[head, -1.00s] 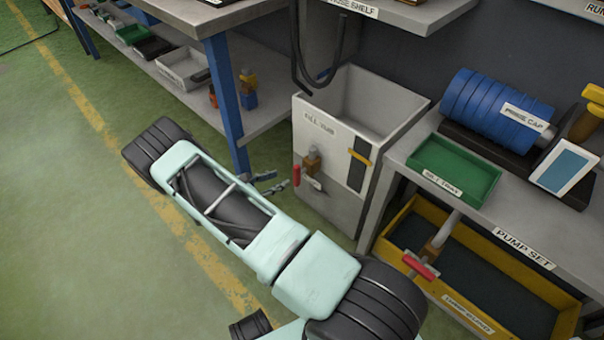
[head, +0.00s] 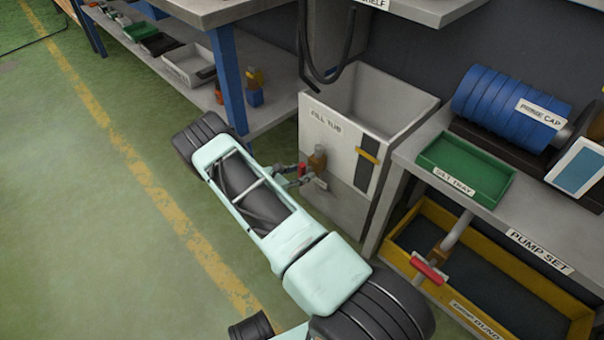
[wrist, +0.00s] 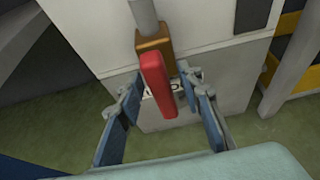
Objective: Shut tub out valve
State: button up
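The fill tub (head: 340,140) is a grey-white bin with a valve on its front. The valve has a brass body (head: 318,158) and a red lever (head: 302,169). In the wrist view the red lever (wrist: 160,85) sticks out from below the brass body (wrist: 154,45). My gripper (head: 292,174) is at the tub's front. In the wrist view my gripper (wrist: 160,92) is open, one blue-grey finger on each side of the lever, with gaps visible. A small label behind the lever is mostly hidden.
Right of the tub, a bench holds a green silt tray (head: 466,166) and a blue ribbed pump (head: 510,105). Below it, another red-handled valve (head: 430,268) stands by a yellow bund (head: 490,290). A blue table leg (head: 228,80) is behind my arm. Black hoses hang above the tub.

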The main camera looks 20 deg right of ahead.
grip_shut()
dwell(0.4)
jog(key=shift+s+m+t+y+p, duration=0.25)
jog(key=shift+m+t+p, duration=0.3)
jog(key=shift+m+t, duration=0.35)
jog(key=m+t+p, duration=0.1)
jog(key=m, duration=0.1)
jog(key=shift+s+m+p, duration=0.1)
jog(key=shift+m+p, duration=0.2)
jog(key=m+t, duration=0.1)
jog(key=m+t+p, duration=0.1)
jog(key=m, duration=0.1)
jog(key=m+t+p, duration=0.1)
jog(key=shift+s+d+f+m, duration=0.15)
jog(key=shift+f+m, duration=0.15)
jog(key=shift+m, duration=0.1)
jog(key=m, duration=0.1)
jog(key=m+t, duration=0.1)
jog(key=m+h, duration=0.1)
jog(key=m, duration=0.1)
jog(key=shift+f+t, duration=0.25)
jog(key=shift+t, duration=0.15)
